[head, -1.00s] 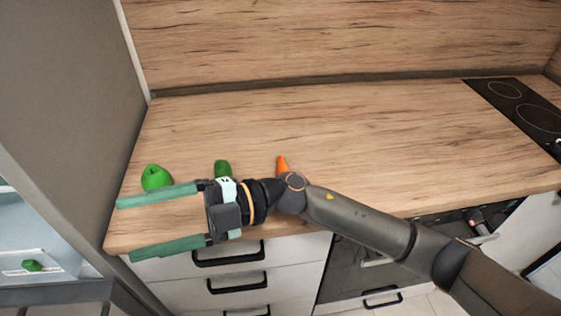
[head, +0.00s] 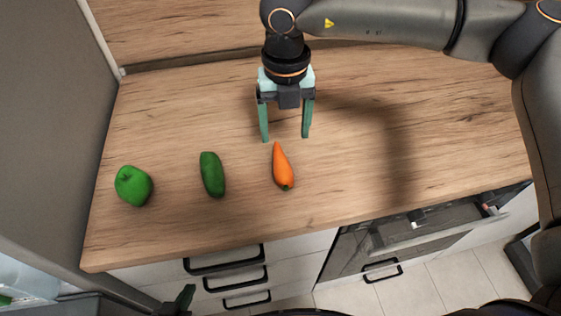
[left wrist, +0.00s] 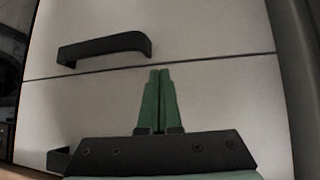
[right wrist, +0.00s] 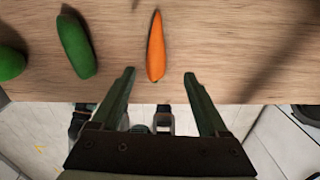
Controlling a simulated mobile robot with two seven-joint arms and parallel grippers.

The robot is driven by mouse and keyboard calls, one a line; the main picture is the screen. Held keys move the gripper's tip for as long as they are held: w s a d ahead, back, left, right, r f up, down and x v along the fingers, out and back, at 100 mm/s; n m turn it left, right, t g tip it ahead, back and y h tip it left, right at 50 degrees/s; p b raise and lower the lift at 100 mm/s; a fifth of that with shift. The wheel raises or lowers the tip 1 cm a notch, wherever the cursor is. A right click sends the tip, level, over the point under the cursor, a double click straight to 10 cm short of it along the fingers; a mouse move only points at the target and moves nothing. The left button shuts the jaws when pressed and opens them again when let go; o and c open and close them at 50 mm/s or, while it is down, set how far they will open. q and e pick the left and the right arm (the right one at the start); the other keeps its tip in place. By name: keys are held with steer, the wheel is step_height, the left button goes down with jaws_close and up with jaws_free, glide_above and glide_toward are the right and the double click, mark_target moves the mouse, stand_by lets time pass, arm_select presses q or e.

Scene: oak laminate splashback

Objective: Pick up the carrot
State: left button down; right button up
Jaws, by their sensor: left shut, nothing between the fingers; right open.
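The orange carrot (head: 283,168) lies on the wooden counter, its thick end toward the front edge. My right gripper (head: 285,137) is open and empty, pointing down just behind the carrot in the head view. In the right wrist view the carrot (right wrist: 156,48) shows beyond the fingertips (right wrist: 160,75), in line with the gap between them; nothing is between the fingers. My left gripper (head: 184,299) is low at the bottom edge of the head view, mostly cut off. In the left wrist view its fingers (left wrist: 160,72) are shut together and empty, in front of drawers.
A cucumber (head: 212,174) lies left of the carrot, and a green pepper-like vegetable (head: 133,186) lies further left. A tall grey panel (head: 45,120) bounds the left side. The counter (head: 420,130) right of the carrot is clear. Drawers with black handles (head: 223,258) are below.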

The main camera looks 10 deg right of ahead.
glide_above(282, 163)
steer(key=f, duration=0.4)
steer(key=shift+w+d+f, duration=0.2)
steer(key=shift+d+f, duration=0.1)
steer(key=shift+s+a+f+p, duration=0.15)
steer(key=shift+f+p, duration=0.25)
steer(key=shift+f, duration=0.95)
steer(key=shift+a+f+p, duration=0.15)
steer(key=shift+f+p, duration=0.25)
steer(key=shift+f, duration=0.9)
jaws_close()
